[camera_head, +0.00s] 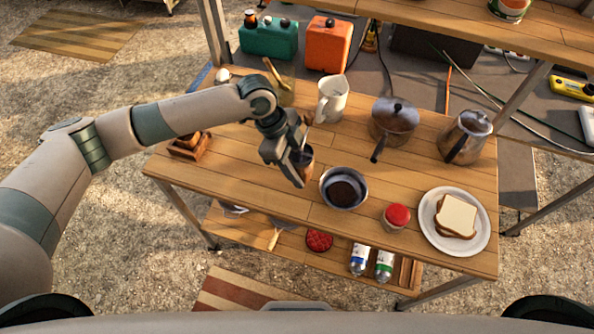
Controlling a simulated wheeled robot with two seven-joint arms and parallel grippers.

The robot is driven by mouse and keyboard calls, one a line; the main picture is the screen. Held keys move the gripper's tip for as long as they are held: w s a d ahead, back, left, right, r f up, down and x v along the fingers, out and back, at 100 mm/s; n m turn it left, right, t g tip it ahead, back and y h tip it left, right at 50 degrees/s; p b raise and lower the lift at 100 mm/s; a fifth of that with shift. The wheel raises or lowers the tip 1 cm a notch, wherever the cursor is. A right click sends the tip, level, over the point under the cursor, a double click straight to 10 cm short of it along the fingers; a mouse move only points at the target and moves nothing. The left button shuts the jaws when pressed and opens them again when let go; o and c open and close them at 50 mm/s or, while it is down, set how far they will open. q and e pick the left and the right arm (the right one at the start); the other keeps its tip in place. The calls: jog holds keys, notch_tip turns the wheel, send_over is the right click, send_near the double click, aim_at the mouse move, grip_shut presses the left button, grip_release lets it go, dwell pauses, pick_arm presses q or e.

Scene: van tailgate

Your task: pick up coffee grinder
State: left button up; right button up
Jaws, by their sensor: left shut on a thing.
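My left gripper (286,158) is over the wooden table, left of the metal bowl, with its fingers pointing down. It is shut on a small brown cylinder with a dark top, which looks like the coffee grinder (306,164). The fingers hide much of its left side. A thin part rises above it, near the gripper. I cannot tell whether the grinder still touches the table. My right gripper is not in view.
A kettle (466,137), a red-lidded jar (396,217) and a sandwich plate (478,237) stand right. The table's front left is clear.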

pick_arm(q)
jog(key=s+d+r+b, duration=0.2)
jog(key=s+d+r, duration=0.3)
jog(key=s, duration=0.3)
jog(key=shift+s+d+r+b, duration=0.25)
jog(key=shift+s+r+b, duration=0.1)
jog(key=shift+r, duration=0.25)
